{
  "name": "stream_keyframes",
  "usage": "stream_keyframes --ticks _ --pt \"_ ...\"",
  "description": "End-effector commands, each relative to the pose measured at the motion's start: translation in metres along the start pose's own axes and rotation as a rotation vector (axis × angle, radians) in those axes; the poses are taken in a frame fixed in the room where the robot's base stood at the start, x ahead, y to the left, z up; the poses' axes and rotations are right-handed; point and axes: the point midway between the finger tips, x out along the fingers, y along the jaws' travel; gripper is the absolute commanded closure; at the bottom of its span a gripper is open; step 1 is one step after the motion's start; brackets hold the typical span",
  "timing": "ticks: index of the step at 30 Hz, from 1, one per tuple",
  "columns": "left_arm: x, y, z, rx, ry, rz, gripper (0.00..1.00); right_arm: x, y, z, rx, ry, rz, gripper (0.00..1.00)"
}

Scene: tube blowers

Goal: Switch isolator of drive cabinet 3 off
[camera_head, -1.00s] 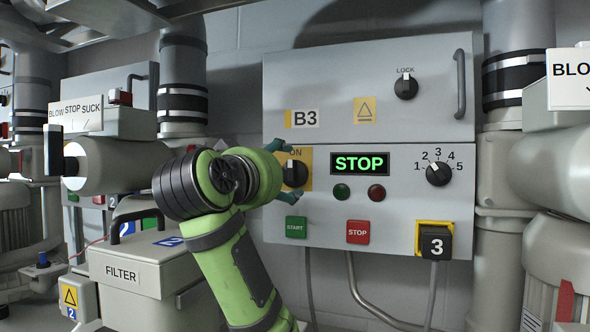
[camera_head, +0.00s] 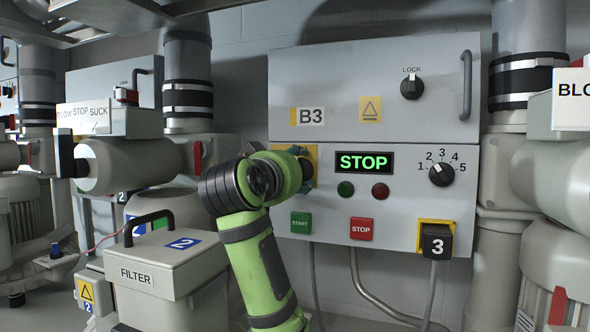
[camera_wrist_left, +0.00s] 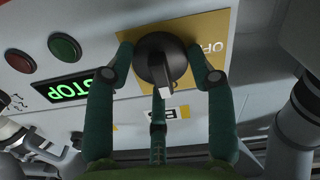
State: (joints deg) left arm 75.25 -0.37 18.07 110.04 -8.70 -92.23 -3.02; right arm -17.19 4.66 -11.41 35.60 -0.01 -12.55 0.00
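Drive cabinet B3 (camera_head: 400,215) stands against the wall, its display reading STOP in green (camera_head: 364,162). The isolator is a black rotary knob on a yellow plate (camera_head: 311,152), left of the display. My left gripper (camera_head: 300,168) is at this knob, and the hand covers much of it. In the left wrist view the teal fingers (camera_wrist_left: 160,65) close in on both sides of the knob (camera_wrist_left: 152,48) and appear to touch it. A third finger lies below it. The knob's pale-ended bar points down there, while OFF is printed to its right. My right gripper is out of view.
On the cabinet are a LOCK knob (camera_head: 412,87), a 1-to-5 selector (camera_head: 442,173), a green START button (camera_head: 301,223), a red STOP button (camera_head: 361,229) and a black plug marked 3 (camera_head: 437,240). A FILTER box (camera_head: 150,277) stands at left, pipes at right.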

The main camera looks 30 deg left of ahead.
Motion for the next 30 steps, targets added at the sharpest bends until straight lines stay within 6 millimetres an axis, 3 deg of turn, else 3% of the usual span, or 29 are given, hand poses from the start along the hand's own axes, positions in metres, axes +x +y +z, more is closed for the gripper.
stream_keyframes --ticks 13,30 --pt "-0.002 -0.001 -0.006 -0.114 0.02 0.001 0.78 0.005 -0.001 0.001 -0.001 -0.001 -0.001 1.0" --pt "-0.003 -0.004 -0.006 -0.626 0.021 0.007 0.78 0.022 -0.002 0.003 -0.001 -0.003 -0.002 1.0"
